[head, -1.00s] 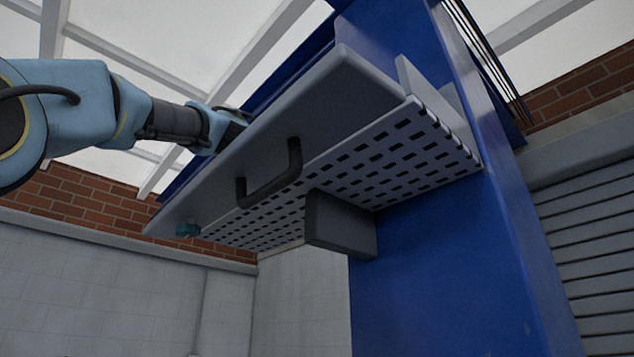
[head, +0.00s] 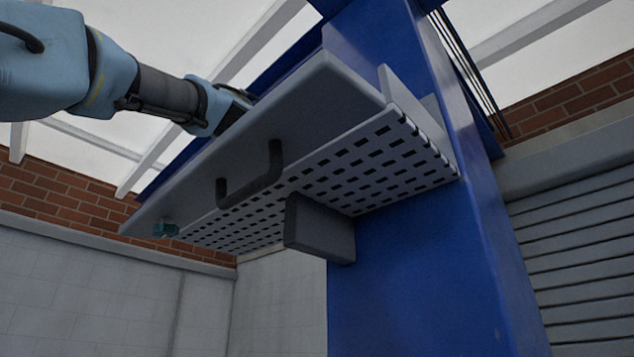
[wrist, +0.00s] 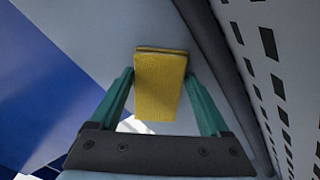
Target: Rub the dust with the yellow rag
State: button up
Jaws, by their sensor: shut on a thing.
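The yellow rag (wrist: 160,85) shows in the wrist view, between the two green fingers of my gripper (wrist: 158,90). My gripper is shut on it. The rag's far edge lies at or very close to a smooth grey-blue surface (wrist: 95,45); I cannot tell whether it touches. In the head view my arm reaches to the upper edge of a grey panel (head: 265,120), and the panel hides my gripper and the rag. I cannot make out any dust in either view.
A slotted metal shelf (head: 400,165) with a dark handle (head: 252,185) and a dark block (head: 320,228) below it juts from a blue column (head: 400,260). A small teal piece (head: 165,229) sits at the panel's lower left. A shutter (head: 580,260) stands right.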

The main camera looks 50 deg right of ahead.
jog(key=shift+s+a, duration=0.1)
jog(key=shift+s, duration=1.6)
jog(key=shift+w, duration=0.15)
jog(key=shift+w+d+f, duration=0.1)
jog(key=shift+w+d, duration=0.05)
jog(key=shift+w, duration=1.4)
jog(key=shift+w+d+f, duration=0.1)
jog(key=shift+w+d, duration=0.05)
jog(key=shift+w, duration=1.4)
jog(key=shift+w+r, duration=0.2)
jog(key=shift+w, duration=3.35)
jog(key=shift+w+d+p, duration=0.15)
jog(key=shift+w+p, duration=0.1)
jog(key=shift+w, duration=0.55)
jog(key=shift+w+d+p, duration=0.1)
jog(key=shift+w+p, duration=0.1)
jog(key=shift+w, duration=0.6)
jog(key=shift+a+f, duration=0.1)
